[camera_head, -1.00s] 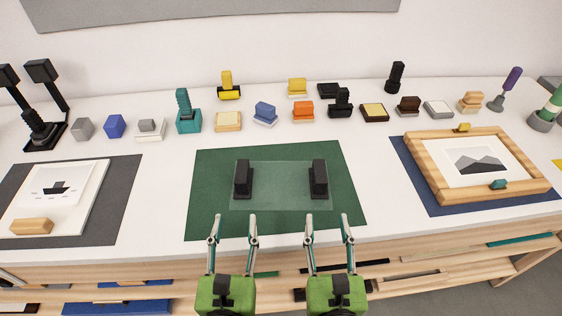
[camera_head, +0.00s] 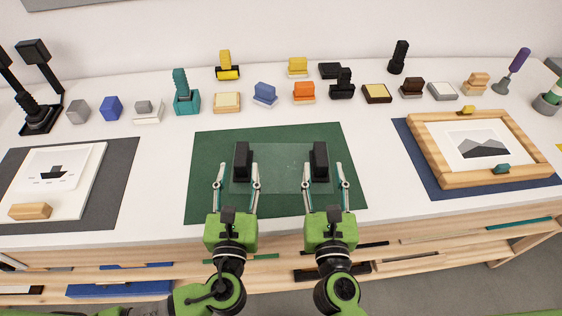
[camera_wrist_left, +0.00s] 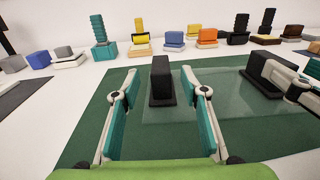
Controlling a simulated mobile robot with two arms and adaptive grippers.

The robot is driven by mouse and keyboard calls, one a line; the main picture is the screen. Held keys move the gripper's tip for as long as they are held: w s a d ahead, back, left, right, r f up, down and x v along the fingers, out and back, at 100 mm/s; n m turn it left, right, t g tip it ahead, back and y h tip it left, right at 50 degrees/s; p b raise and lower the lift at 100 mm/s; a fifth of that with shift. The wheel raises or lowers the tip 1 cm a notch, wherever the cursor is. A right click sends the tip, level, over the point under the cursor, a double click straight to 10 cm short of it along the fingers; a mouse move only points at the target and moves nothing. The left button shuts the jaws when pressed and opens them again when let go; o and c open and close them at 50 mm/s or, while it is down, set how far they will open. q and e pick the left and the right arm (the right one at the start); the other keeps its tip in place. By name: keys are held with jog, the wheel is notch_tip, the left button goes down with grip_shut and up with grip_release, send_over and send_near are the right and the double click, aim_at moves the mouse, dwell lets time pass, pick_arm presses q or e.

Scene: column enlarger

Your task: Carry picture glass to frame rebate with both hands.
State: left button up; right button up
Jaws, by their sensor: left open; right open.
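The clear picture glass (camera_head: 281,168) lies flat on the green mat (camera_head: 208,199), with a black block handle (camera_head: 242,162) at its left end and another black block handle (camera_head: 320,161) at its right end. My left gripper (camera_head: 239,178) is open just in front of the left handle. In the left wrist view the left handle (camera_wrist_left: 161,80) stands beyond and between its fingers. My right gripper (camera_head: 327,178) is open just in front of the right handle. The wooden picture frame (camera_head: 440,178) lies at the right, around a mountain picture (camera_head: 478,146).
Several coloured blocks and stamps line the back of the white table.

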aim_at(243, 142)
pick_arm(q)
jog(key=w, duration=0.6)
jog(key=shift+w, duration=0.25)
pick_arm(e)
jog(key=w, duration=0.6)
jog(key=shift+w, duration=0.25)
pick_arm(q)
grip_shut()
pick_arm(e)
grip_shut()
